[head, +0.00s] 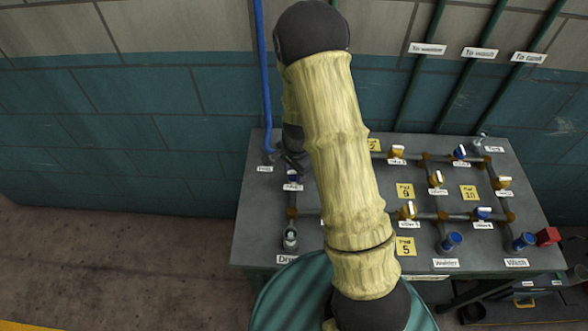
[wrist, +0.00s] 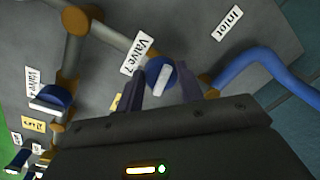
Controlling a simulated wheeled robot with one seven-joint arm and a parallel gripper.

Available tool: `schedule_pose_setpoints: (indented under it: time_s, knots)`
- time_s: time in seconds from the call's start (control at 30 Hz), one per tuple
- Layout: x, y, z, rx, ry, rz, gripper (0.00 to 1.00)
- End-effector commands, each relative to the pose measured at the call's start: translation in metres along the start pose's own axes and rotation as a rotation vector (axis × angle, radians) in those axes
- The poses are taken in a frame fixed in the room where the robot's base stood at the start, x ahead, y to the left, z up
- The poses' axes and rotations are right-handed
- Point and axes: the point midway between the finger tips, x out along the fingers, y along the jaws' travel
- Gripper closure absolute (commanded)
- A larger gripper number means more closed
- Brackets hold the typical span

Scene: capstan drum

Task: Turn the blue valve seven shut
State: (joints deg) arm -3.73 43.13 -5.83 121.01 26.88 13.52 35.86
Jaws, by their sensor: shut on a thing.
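Blue valve seven (wrist: 160,76) has a round blue body and a white bar handle, beside the label "Valve 7" (wrist: 137,52) in the wrist view. The white bar looks roughly across the line of the grey pipe. My gripper (wrist: 163,80) has one dark finger on each side of the valve and is shut on it. In the head view the valve (head: 293,177) shows small at the left of the bench, just below my gripper (head: 292,158). My arm covers the middle of the bench there.
The blue inlet pipe (wrist: 265,65) runs close to the right of the valve. Valve 4 (wrist: 52,98) stands to the left. Other valves, pipes and yellow tags fill the grey bench (head: 255,215). A green drum (head: 285,295) stands in front.

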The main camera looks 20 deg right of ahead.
Motion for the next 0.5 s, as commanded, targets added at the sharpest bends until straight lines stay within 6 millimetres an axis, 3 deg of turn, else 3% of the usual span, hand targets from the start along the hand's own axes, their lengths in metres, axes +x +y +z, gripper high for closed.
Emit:
schedule_pose_setpoints:
  time_s: [0.5]
  knots:
    - [-0.0011,-0.0023,0.0002,0.218,0.019,-0.004,0.86]
